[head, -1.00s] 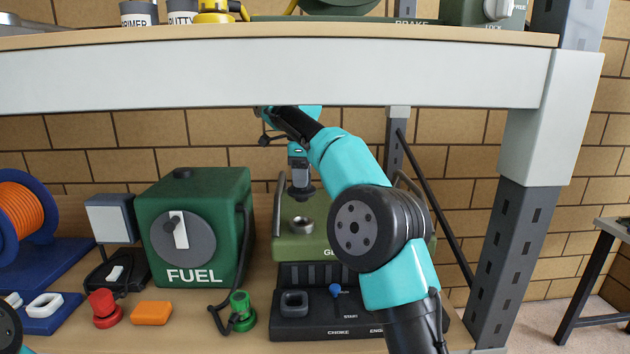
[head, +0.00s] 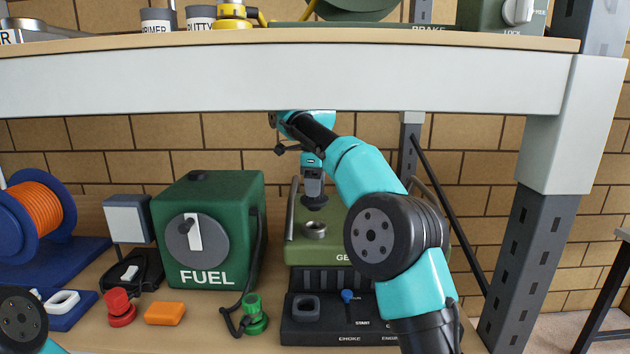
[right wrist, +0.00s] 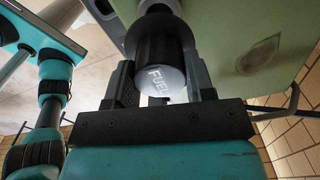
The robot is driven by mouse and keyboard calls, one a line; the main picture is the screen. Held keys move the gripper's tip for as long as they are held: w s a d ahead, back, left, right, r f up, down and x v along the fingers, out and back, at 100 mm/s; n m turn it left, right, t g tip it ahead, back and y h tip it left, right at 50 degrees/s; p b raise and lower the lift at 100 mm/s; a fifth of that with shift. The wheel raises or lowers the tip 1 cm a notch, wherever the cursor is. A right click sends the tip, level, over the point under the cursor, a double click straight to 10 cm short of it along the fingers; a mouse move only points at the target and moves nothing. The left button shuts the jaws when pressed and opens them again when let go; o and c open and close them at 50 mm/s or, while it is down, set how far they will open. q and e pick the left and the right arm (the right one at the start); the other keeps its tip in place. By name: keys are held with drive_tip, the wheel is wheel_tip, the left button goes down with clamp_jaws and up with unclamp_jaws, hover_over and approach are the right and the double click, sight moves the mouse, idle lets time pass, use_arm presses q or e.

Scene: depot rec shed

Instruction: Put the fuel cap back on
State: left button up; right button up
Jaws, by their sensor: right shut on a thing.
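The fuel cap (head: 315,203) is a dark, wide-rimmed cap. It also shows in the right wrist view (right wrist: 166,82), where its pale end reads FUEL. My right gripper (head: 314,187) is shut on it; in the right wrist view its fingers (right wrist: 162,84) stand on both sides of the cap. The cap hangs upright over the metal filler neck (head: 315,230) on top of the green generator (head: 300,250). A small gap shows between cap and neck. Only a joint of my left arm shows at lower left; its gripper is out of view.
A green FUEL box (head: 170,235) with a dial stands left of the generator. A green plug (head: 254,312), an orange block (head: 165,313) and a red knob piece (head: 120,307) lie in front. A shelf beam (head: 280,85) crosses above. A bent handle (head: 291,222) rises beside the neck.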

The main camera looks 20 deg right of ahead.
sight(315, 208)
drive_tip(key=shift+f, duration=1.8)
drive_tip(key=shift+f, duration=1.45)
drive_tip(key=o, duration=1)
drive_tip(key=shift+r, duration=0.1)
drive_tip(key=shift+r, duration=3.65)
